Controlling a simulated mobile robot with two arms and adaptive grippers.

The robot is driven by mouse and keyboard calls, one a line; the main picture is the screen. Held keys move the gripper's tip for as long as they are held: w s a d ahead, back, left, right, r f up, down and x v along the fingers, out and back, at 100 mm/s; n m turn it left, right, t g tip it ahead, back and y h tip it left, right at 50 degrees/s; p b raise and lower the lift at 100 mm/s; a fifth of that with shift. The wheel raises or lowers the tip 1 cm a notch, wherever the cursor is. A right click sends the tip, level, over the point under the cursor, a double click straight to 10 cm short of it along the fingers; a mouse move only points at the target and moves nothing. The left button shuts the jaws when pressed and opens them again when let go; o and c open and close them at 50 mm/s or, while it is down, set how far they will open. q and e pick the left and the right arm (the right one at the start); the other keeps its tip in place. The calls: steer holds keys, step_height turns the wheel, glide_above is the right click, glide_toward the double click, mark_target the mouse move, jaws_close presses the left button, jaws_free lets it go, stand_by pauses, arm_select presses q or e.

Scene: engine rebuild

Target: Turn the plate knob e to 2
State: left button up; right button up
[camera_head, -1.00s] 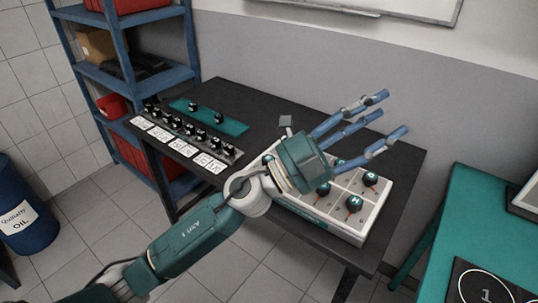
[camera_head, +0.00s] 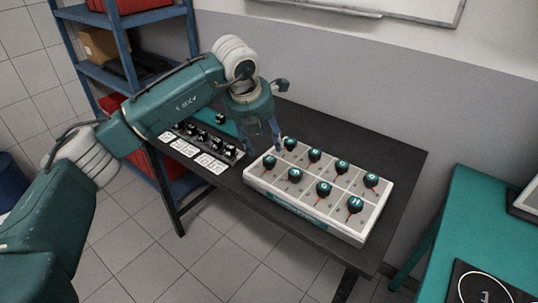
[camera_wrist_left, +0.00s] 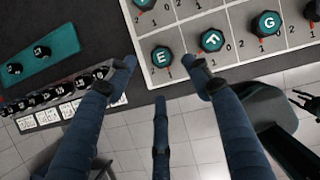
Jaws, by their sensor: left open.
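The plate knob e is a dark round knob with a teal top marked E (camera_wrist_left: 162,57). It is the front-left knob (camera_head: 269,162) on the white plate (camera_head: 365,236). Numbers are printed around it; I cannot tell which one its pointer is at. My left gripper (camera_head: 275,146) points down over the left end of the plate, its blue fingers spread and empty. In the left wrist view its fingertips (camera_wrist_left: 160,72) are open, with knob e beyond and between the two upper ones. I see no clear contact.
Knobs F (camera_wrist_left: 211,40) and G (camera_wrist_left: 266,24) stand beside knob e, with another row behind. A strip of black knobs with white cards (camera_head: 209,162) and a teal strip (camera_wrist_left: 40,55) lie left on the dark table (camera_head: 398,160). A blue shelf (camera_head: 125,50) stands behind.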

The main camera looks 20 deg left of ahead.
mark_target(270, 158)
arm_select(q)
steer(key=p+x, duration=0.1)
steer(key=x, duration=0.7)
steer(key=shift+w+d+f+p, duration=0.1)
steer(key=shift+d+f+p, duration=0.05)
steer(key=shift+f+p, duration=0.15)
steer(key=shift+r, duration=0.15)
steer(key=c, duration=1)
